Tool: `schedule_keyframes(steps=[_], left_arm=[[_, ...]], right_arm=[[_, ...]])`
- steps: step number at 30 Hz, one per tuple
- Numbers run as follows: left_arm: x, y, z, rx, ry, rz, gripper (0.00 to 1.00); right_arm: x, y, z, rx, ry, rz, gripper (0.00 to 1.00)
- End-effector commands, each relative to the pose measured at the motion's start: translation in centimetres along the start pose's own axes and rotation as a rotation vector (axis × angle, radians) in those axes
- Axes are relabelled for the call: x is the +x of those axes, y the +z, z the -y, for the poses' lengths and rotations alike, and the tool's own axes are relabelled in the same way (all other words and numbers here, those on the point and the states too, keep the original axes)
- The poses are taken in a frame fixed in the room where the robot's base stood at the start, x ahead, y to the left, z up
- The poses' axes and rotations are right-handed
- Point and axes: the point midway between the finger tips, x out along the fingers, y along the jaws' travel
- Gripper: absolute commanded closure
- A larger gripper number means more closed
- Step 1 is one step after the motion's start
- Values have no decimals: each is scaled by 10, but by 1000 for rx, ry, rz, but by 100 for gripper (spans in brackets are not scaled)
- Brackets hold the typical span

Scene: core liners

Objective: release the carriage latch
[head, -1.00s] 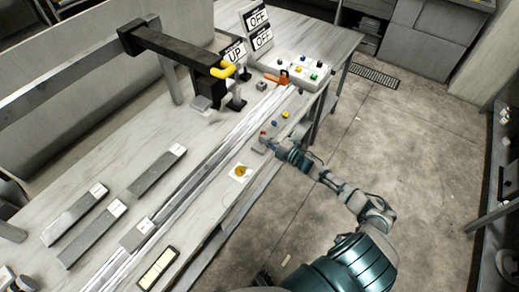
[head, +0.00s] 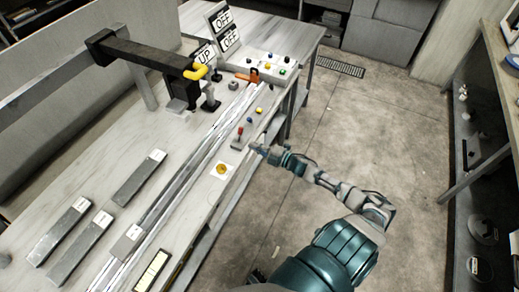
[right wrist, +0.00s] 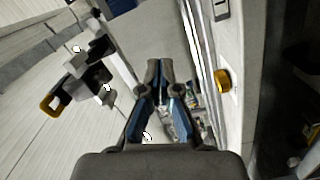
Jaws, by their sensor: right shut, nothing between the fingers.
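No part is labelled as the carriage latch. A red-tipped lever (head: 239,136) stands on a small grey base near the bench's right edge in the head view. My right gripper (head: 257,148) is just right of that lever, apart from it, at the bench edge. It is shut and empty; its closed fingers show in the right wrist view (right wrist: 160,66). A black overhead arm (head: 150,53) carries a yellow hooked handle (head: 196,73). An orange handle (head: 250,76) lies by the far end of the long metal rail (head: 190,166). My left gripper is out of view.
A yellow knob (head: 221,169) sits on a white plate nearer me; it also shows in the right wrist view (right wrist: 223,80). A button panel (head: 266,65) and UP and OFF signs (head: 206,54) stand farther back. Several labelled grey bars lie left.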

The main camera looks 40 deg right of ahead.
Motion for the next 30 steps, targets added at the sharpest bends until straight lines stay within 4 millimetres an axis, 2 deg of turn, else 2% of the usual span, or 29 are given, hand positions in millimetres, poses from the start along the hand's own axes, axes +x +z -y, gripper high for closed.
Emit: schedule_keyframes(steps=[3, 6, 16, 25, 28, 30], left_arm=[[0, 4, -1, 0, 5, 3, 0], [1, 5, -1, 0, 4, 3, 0], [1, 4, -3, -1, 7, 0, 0], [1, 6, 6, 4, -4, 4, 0], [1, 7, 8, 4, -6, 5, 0], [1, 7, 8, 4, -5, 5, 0]], right_arm=[[-16, 0, 0, 0, -1, 0, 100], [-22, -3, 0, -3, -1, 0, 100], [-22, -8, -2, -8, -1, 0, 100], [-24, -2, -1, -3, 0, 0, 100], [-26, 4, 8, 18, -8, 23, 100], [-32, 15, 29, 64, -27, 76, 100]])
